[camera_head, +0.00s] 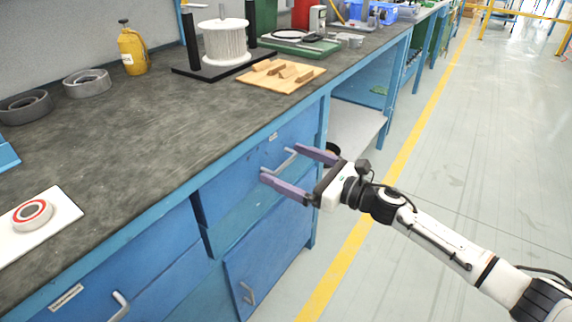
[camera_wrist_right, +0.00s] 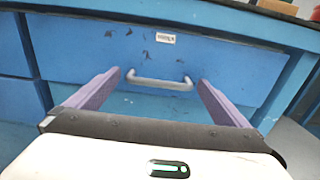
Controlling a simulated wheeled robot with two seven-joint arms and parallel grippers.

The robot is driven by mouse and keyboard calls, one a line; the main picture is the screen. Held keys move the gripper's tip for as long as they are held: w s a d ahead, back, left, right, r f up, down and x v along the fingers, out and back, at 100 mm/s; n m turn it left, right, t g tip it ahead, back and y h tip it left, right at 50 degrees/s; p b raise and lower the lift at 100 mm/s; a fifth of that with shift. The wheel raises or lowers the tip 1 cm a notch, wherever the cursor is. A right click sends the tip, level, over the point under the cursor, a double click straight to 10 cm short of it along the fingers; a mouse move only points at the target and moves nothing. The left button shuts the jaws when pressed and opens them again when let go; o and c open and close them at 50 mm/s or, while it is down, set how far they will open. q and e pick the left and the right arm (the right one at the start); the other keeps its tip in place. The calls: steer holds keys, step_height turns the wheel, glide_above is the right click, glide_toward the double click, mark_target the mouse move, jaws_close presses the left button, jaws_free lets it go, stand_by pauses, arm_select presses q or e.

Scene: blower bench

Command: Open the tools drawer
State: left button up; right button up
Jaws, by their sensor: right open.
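A blue drawer (camera_head: 232,184) with a small label (camera_head: 272,136) sits under the bench top; the label is too small to read. The drawer is shut, and its silver bar handle (camera_head: 279,160) also shows in the right wrist view (camera_wrist_right: 160,84). My right gripper (camera_head: 281,159) is open, with its purple fingers pointing at the drawer front. In the right wrist view the handle lies between the two fingertips (camera_wrist_right: 159,77), with a gap on each side. I cannot tell whether the fingers reach past the bar. My left gripper is not in view.
Another blue drawer with a label (camera_head: 66,297) and handle (camera_head: 120,306) is at the lower left. A cupboard door (camera_head: 270,262) is below the faced drawer. The bench top (camera_head: 170,150) overhangs them. The floor (camera_head: 460,170) to the right is clear.

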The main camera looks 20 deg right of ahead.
steer(key=shift+w+a, duration=0.4)
steer(key=shift+w, duration=0.1)
steer(key=c, duration=1.4)
steer(key=shift+c, duration=0.2)
